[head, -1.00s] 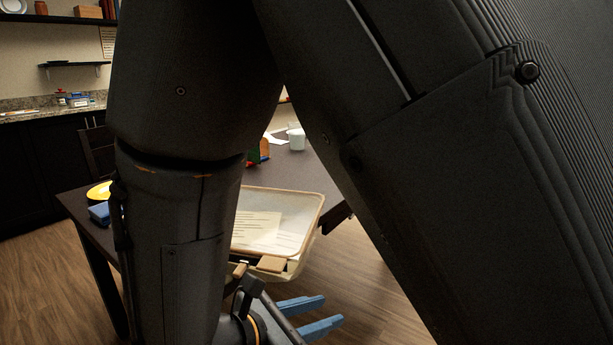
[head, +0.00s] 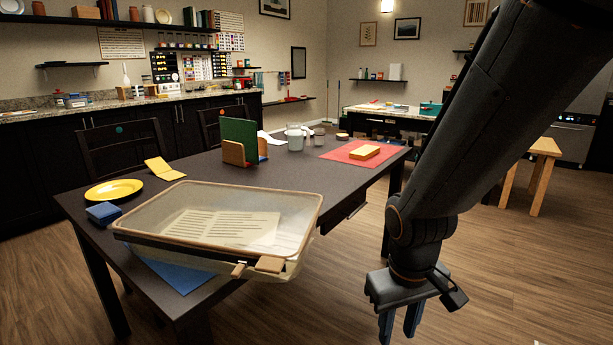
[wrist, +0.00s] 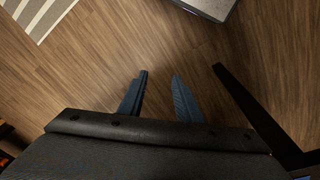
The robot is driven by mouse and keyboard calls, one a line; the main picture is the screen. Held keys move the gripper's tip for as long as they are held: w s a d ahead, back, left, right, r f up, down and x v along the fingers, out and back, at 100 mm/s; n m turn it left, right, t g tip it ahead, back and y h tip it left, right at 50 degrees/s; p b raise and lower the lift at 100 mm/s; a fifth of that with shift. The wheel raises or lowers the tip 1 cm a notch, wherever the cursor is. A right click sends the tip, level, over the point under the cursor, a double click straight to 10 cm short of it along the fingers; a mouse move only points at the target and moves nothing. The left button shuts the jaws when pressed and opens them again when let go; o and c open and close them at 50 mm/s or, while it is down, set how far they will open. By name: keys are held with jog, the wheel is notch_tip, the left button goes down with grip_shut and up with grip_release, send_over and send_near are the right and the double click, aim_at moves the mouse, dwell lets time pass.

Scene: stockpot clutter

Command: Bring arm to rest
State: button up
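My gripper (head: 399,328) hangs at the lower right of the head view, fingers pointing down, off the right side of the dark table (head: 297,175). Its two blue fingers stand apart with nothing between them. In the wrist view my gripper (wrist: 160,76) also shows a gap between the fingers, with only wooden floor behind it.
On the table are a clear bin (head: 190,196) with a printed sheet inside, overhanging the front edge, a yellow plate (head: 113,190), a green board in a wooden holder (head: 233,152) and a red mat (head: 340,155). A wooden stool (head: 543,150) stands right.

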jog(key=s+a+r+m+g+y, duration=0.1)
jog(key=s+a+r, duration=0.3)
jog(key=s+r, duration=0.35)
jog(key=d+r+m+p, duration=0.1)
jog(key=d+r+p, duration=0.5)
jog(key=p, duration=0.7)
jog(key=shift+d+r+m+h, duration=0.25)
jog(key=shift+r+m+h, duration=0.05)
jog(key=shift+r+m, duration=0.1)
jog(key=shift+w, duration=0.15)
dwell(1.7)
